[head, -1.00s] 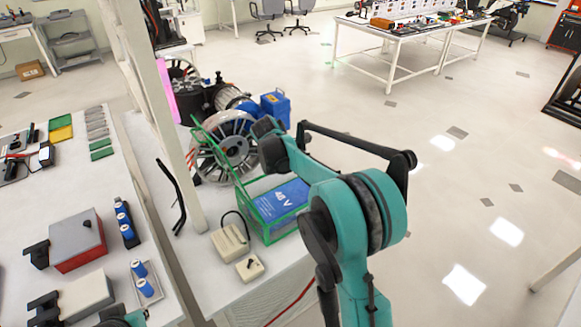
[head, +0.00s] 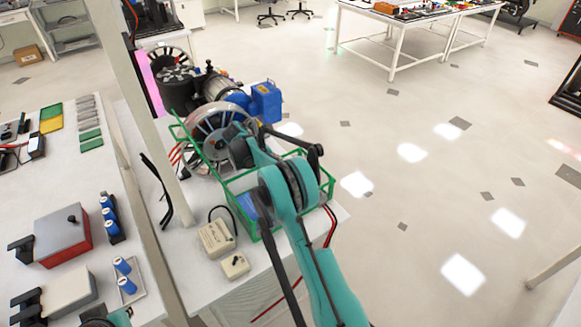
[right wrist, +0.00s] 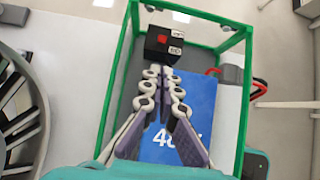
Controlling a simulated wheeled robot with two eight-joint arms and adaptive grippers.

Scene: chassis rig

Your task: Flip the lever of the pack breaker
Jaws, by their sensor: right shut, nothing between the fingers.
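The pack breaker (right wrist: 165,43) is a small black box with a red part and small white labels, at the top of the right wrist view. The blue 48 V pack (right wrist: 168,112) lies in a green frame (right wrist: 113,82); in the head view the pack (head: 247,206) is mostly covered by my right arm. My right gripper (right wrist: 164,68) is shut and empty, its fingertips close to the breaker's lower edge; whether they touch I cannot tell. The lever's position is unclear. The breaker is hidden in the head view.
A spoked wheel (head: 216,124) stands directly beside the green frame. Two beige boxes (head: 215,237) sit in front of it. A white post (head: 150,120) rises at the bench's left. Red cables (head: 331,225) hang off the right edge.

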